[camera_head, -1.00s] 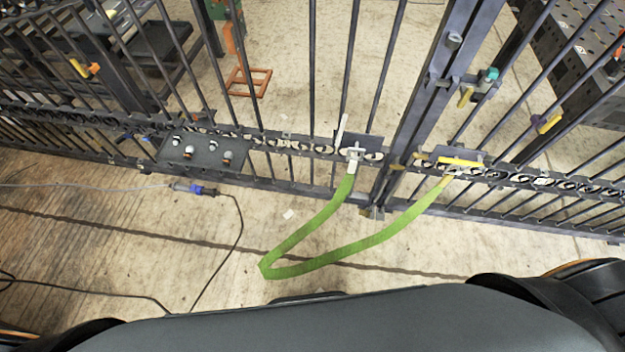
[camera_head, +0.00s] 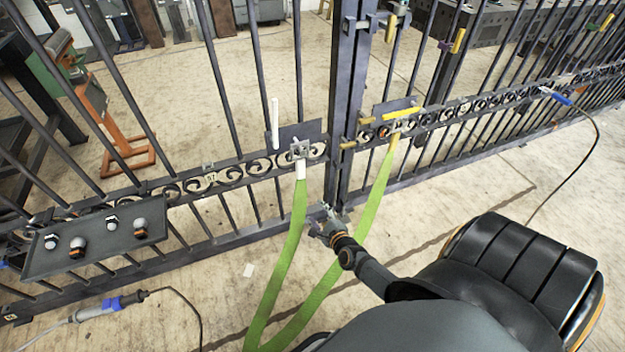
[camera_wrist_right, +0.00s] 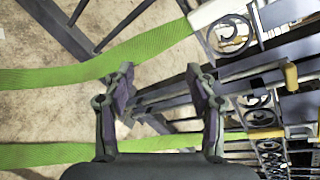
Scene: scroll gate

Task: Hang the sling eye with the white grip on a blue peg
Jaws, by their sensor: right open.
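The green sling (camera_head: 283,262) hangs in a loop in front of the gate. Its white-grip end (camera_head: 300,169) is up at a dark plate left of the gate's upright post. Its yellow-grip end (camera_head: 392,140) is at a plate right of the post. My right gripper (camera_head: 322,216) is open and empty, between the two hanging strands and below the white grip. In the right wrist view, the open fingers (camera_wrist_right: 160,88) show sling strands (camera_wrist_right: 150,43) above and below, with the white grip (camera_wrist_right: 212,12) at upper right. I cannot clearly pick out a blue peg. My left gripper is not in view.
A dark tray (camera_head: 95,238) with several small knobs is on the gate at left. A blue cable connector (camera_head: 128,299) lies at lower left. Vertical bars fill the gate.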

